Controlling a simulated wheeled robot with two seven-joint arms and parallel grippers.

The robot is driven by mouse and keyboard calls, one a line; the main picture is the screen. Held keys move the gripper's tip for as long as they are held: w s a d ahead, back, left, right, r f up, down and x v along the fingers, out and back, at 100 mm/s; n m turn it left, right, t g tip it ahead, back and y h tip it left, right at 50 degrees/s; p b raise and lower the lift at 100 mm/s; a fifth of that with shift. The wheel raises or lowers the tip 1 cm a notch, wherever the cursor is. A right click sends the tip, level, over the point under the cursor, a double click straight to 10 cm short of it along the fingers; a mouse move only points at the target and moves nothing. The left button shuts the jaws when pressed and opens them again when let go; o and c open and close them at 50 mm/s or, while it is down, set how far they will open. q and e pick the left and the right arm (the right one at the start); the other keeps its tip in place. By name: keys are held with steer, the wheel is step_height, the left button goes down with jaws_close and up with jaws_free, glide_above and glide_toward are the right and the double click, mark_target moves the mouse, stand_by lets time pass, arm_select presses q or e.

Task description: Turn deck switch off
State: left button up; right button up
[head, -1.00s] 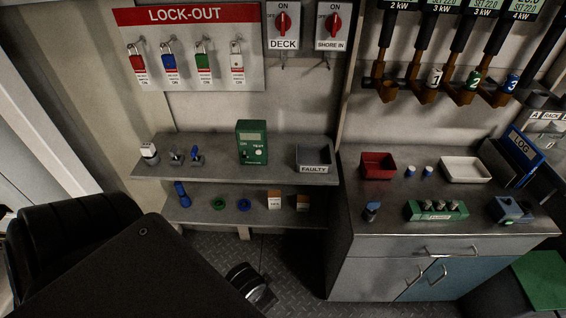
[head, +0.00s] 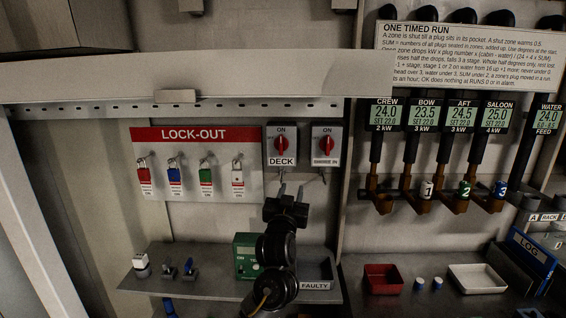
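The DECK switch (head: 281,145) is a grey box on the back wall with a red knob. The knob stands upright, towards the ON mark at the top. A gap shows between the fingertips and the switch in the picture. My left wrist hides part of the shelf and the green tester. My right gripper is not in view.
The SHORE IN switch (head: 326,145) is just right of the DECK switch. The LOCK-OUT board (head: 210,135) with several padlocks hangs to its left. Below are a shelf (head: 205,287), a green tester (head: 245,250) and a FAULTY tray (head: 316,284). A pale beam (head: 120,82) crosses above.

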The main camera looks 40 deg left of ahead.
mark_target(281, 141)
arm_select(q)
steer(key=a+r+n+y, duration=0.3)
steer(key=a+r+y, duration=0.1)
steer(key=r, duration=0.3)
steer(key=p+x, duration=0.1)
steer(key=x, duration=0.3)
steer(key=p+x, duration=0.2)
steer(key=x, duration=0.3)
steer(key=shift+s+r+p, duration=0.1)
steer(key=shift+r+p, duration=0.15)
steer(key=shift+p, duration=0.05)
steer(key=shift+w+a+r, duration=0.1)
steer(key=shift+w+a, duration=0.3)
steer(key=shift+w, duration=0.1)
steer(key=shift+c, duration=0.3)
jaws_close()
